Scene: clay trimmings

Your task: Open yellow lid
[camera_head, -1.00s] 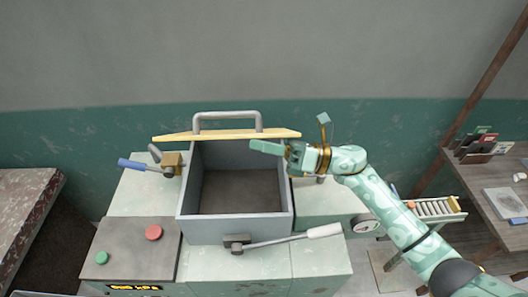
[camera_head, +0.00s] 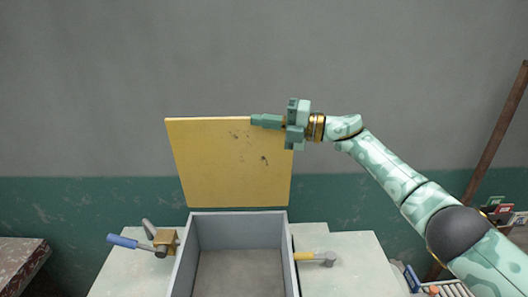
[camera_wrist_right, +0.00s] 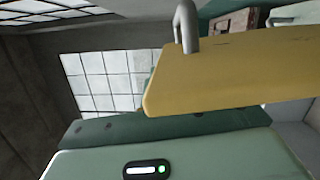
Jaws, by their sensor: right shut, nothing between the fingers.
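The yellow lid (camera_head: 228,165) stands up behind the box, with its scuffed inner face toward the head camera. The grey box (camera_head: 238,222) in front of it is open, and its dark inside shows. My right gripper (camera_head: 264,121) is shut and empty at the lid's upper right corner, with its fingers overlapping the inner face near the top edge. I cannot tell whether they touch it. The right wrist view shows the lid (camera_wrist_right: 235,72) close by, with its grey handle (camera_wrist_right: 187,27) on the outer side. My left gripper is not in view.
A blue-handled lever (camera_head: 135,242) sits left of the box. A yellow-and-grey lever (camera_head: 315,258) sits to its right on the pale machine top (camera_head: 355,262). A rack (camera_head: 500,212) stands at far right. The wall (camera_head: 90,90) behind is bare.

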